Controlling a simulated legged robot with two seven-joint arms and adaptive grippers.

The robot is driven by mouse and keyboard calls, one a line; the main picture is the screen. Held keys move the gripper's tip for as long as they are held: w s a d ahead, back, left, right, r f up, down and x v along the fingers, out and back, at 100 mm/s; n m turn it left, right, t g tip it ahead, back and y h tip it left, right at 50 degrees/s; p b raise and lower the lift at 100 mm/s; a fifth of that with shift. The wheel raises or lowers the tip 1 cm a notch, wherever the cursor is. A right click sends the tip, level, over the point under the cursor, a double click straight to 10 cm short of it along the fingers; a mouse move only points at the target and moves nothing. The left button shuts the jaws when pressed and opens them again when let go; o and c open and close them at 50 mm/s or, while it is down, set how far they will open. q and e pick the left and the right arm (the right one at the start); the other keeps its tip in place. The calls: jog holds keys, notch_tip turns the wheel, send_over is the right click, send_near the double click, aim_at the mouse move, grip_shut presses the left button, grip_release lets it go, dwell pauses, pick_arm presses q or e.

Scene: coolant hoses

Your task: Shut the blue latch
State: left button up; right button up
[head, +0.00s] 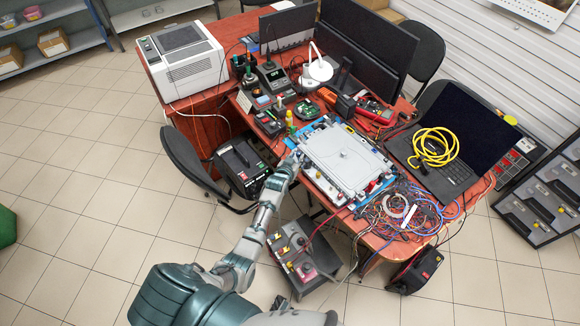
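A flat grey panel (347,158) with fittings along its edges lies on a blue mat (329,121) at the front of the red-brown table (402,236). I cannot pick out the blue latch; it is too small or hidden, and the mat is also blue. My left arm reaches up from the bottom of the view. My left gripper (295,159) is at the panel's left edge, close to or touching it. Its fingers are too small to tell whether they are open or shut, or hold anything. My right gripper is not in view.
A tangle of wires (396,209) lies right of the panel. A laptop (455,145) carries a coiled yellow cable (434,147). Soldering gear (271,77) and a monitor (365,43) stand behind. A black chair (187,160) and a grey box with knobs (297,254) flank my arm.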

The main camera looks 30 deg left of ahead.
pick_arm(q)
jog(key=a+v, duration=0.1)
jog(key=v, duration=0.8)
jog(key=shift+s+d, duration=0.35)
jog(key=shift+d, duration=0.15)
